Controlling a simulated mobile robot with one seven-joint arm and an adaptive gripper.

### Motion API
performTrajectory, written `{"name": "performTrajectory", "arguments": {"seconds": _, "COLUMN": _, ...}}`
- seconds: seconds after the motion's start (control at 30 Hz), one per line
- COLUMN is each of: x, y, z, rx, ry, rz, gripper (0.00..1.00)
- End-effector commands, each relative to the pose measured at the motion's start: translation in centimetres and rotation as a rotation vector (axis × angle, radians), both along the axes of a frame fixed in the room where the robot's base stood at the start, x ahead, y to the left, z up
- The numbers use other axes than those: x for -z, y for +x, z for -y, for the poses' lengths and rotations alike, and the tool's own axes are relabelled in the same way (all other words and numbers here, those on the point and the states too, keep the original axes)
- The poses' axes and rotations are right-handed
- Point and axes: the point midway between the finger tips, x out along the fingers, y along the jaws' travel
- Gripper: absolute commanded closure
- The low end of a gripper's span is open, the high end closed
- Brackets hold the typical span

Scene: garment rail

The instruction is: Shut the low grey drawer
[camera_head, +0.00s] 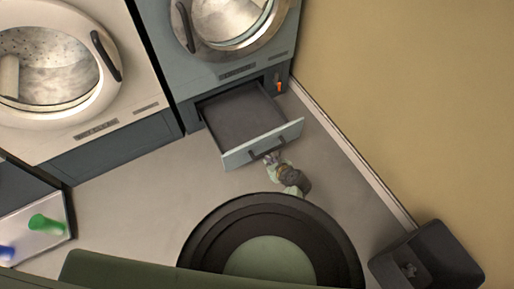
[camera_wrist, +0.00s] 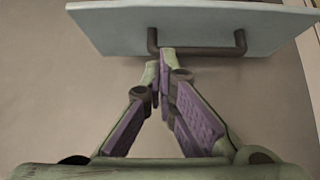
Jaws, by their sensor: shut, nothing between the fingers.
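The low grey drawer (camera_head: 242,111) stands pulled out below the grey machine at the top middle of the head view. Its inside looks empty. Its pale front panel (camera_head: 262,143) carries a dark bar handle (camera_head: 267,150); the panel (camera_wrist: 200,22) and handle (camera_wrist: 197,50) also show at the top of the wrist view. My gripper (camera_head: 270,158) is at the outer side of the drawer front, by the handle. In the wrist view my gripper (camera_wrist: 160,66) is shut and empty, its fingertips close to the handle's left part. I cannot tell whether they touch it.
A white machine (camera_head: 75,75) stands left of the grey machine (camera_head: 230,50). The tan wall with its skirting (camera_head: 350,150) runs close on the right. A tray (camera_head: 40,228) with a green item (camera_head: 46,224) is at lower left. Grey floor (camera_head: 140,190) is clear left of the drawer.

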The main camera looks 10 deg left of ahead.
Motion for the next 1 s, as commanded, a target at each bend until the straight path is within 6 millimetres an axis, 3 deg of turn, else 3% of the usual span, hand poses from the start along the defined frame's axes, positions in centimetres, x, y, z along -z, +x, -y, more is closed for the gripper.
{"name": "performTrajectory", "arguments": {"seconds": 0.37, "x": 5.5, "y": 5.0, "z": -3.6, "rx": -0.006, "ry": -0.004, "rz": 0.003, "gripper": 1.00}}
{"name": "performTrajectory", "arguments": {"seconds": 0.6, "x": 5.1, "y": 7.5, "z": -5.4, "rx": -0.005, "ry": -0.005, "rz": 0.005, "gripper": 1.00}}
{"name": "performTrajectory", "arguments": {"seconds": 1.0, "x": 5.1, "y": 8.1, "z": -5.8, "rx": -0.004, "ry": -0.006, "rz": 0.004, "gripper": 1.00}}
